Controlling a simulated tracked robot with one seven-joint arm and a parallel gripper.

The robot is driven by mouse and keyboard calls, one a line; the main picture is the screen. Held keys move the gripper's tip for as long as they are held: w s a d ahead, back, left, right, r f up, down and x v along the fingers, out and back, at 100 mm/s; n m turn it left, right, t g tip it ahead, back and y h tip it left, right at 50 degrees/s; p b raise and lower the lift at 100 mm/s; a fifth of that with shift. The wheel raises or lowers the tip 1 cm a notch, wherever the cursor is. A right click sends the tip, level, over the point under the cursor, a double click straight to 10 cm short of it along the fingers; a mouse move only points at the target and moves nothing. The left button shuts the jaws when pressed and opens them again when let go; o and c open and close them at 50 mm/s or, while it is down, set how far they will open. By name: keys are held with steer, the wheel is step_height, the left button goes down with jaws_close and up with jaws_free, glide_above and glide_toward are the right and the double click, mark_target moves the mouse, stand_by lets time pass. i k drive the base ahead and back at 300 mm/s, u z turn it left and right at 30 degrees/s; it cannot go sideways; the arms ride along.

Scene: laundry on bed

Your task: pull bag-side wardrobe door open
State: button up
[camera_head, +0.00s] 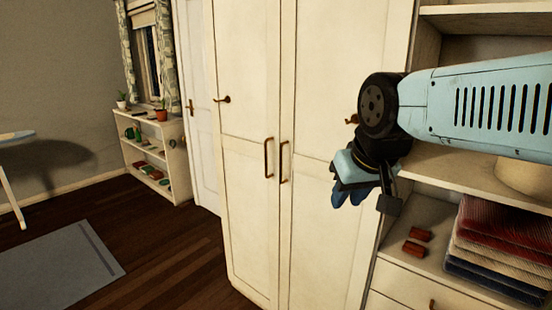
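The cream wardrobe has a left door (245,190) and a right door (325,230), and both look closed. Each has an upright brass handle by the centre seam: the left handle (269,157) and the right handle (284,162). No bag shows, so I cannot tell which door is the bag-side one. My gripper (347,198) is in front of the right door, to the right of both handles and a little lower in the picture. Its blue fingertips point down and seem apart from the handles. Their gap is not clear. My arm covers part of the right door's edge.
Brass hooks sit on the left door (222,99) and, partly hidden, the right door (352,119). Open shelves at right hold folded cloths (500,245) and small red blocks (415,242). Dark wooden floor (165,260) lies clear left of the wardrobe, beside a grey rug (55,270).

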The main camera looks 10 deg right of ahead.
mark_target(243, 37)
steer(key=u, duration=0.2)
steer(key=i, duration=0.85)
steer(key=z, duration=0.1)
